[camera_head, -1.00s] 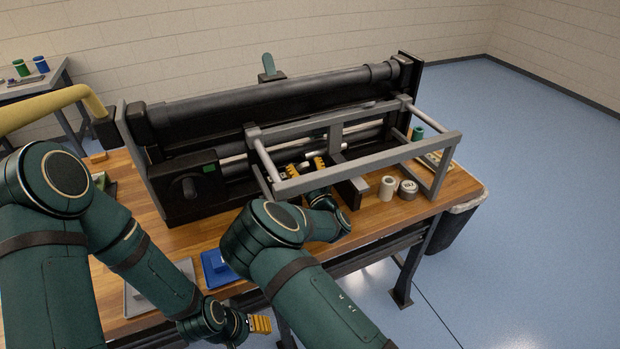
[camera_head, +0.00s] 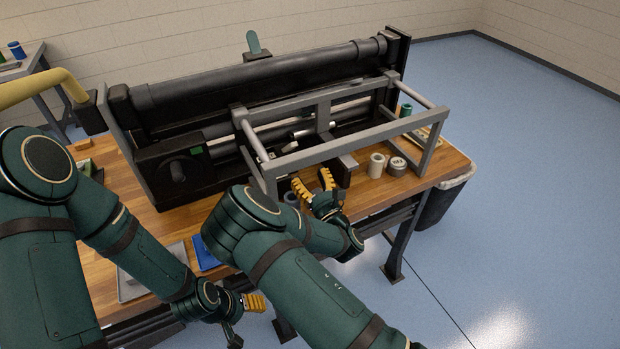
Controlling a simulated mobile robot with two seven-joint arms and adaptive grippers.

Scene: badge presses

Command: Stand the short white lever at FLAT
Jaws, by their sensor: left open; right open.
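A small whitish piece (camera_head: 302,133), which looks like the short white lever, sticks out inside the black press (camera_head: 225,118), behind the grey frame (camera_head: 300,160). It is small and partly in shadow, so its exact angle is unclear, and I cannot read a FLAT mark. My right gripper (camera_head: 315,186) is open and empty, its yellow fingers spread in front of the grey frame near the table's front edge, apart from the whitish piece. My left gripper (camera_head: 252,304) is low in front of the table, away from the press, with nothing visible in it.
A teal lever (camera_head: 253,43) stands at the back of the press and a yellow lever (camera_head: 45,87) is at the left. A cream roll (camera_head: 376,165) and a grey roll (camera_head: 397,166) stand right of my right gripper. A blue item (camera_head: 204,254) lies on the front of the table.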

